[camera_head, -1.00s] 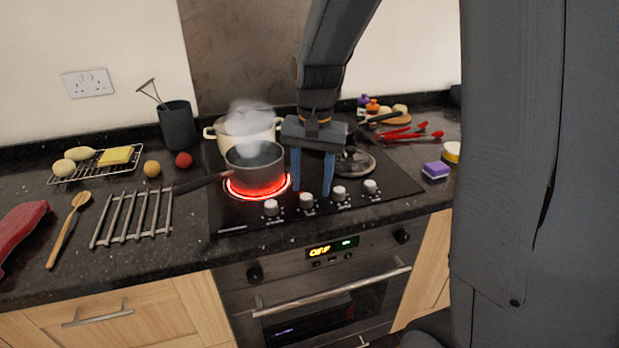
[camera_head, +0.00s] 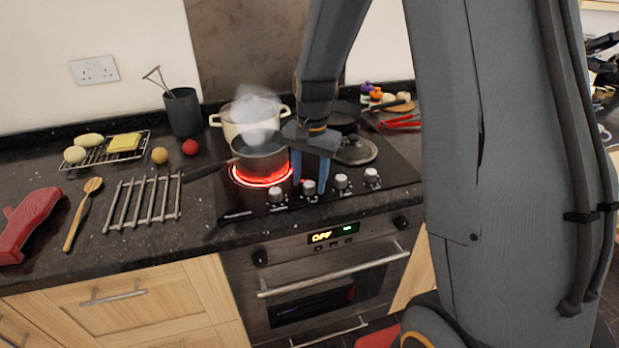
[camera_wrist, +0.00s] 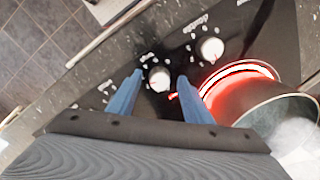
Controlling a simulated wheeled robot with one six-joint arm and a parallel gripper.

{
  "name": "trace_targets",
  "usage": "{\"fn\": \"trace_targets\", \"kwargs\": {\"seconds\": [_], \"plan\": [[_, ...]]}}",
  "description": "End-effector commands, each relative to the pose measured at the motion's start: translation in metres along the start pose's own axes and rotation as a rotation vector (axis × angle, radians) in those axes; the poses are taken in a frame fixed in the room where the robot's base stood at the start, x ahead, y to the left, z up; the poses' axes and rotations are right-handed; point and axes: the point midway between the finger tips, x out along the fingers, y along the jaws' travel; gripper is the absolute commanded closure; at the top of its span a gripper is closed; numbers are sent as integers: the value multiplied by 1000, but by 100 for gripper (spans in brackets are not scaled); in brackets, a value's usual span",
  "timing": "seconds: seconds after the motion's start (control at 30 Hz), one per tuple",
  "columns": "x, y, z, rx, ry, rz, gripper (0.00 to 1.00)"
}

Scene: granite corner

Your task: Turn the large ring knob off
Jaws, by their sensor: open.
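A row of several pale round knobs lies along the front of the black hob (camera_head: 236,206). The leftmost knob (camera_head: 276,195) stands in front of the glowing red ring (camera_head: 250,182), and it also shows in the wrist view (camera_wrist: 211,48). My gripper (camera_head: 312,188) is open, its blue fingers pointing down at the second knob from the left (camera_head: 309,187). In the wrist view that knob (camera_wrist: 160,78) shows between the fingertips; I cannot tell whether they touch it. Labels beside the knobs are too blurred to read surely.
A steaming dark saucepan (camera_head: 260,158) sits on the glowing ring, close left of my gripper. A cream pot (camera_head: 240,128) stands behind it. A glass lid (camera_head: 356,150) lies to the right. The oven display (camera_head: 333,233) reads OFF below the worktop.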

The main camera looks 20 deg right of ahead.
Motion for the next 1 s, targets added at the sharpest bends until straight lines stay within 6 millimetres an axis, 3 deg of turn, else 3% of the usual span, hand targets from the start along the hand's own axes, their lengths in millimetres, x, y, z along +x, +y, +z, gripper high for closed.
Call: {"fn": "trace_targets", "kwargs": {"seconds": [0.17, 0.4, 0.73, 1.0], "plan": [[0, 0, 0, 0, 0, 0, 58], [0, 0, 0, 0, 0, 0, 96], [-1, 0, 0, -45, -2, -1, 96], [-1, 0, 0, -216, -11, -1, 96]]}}
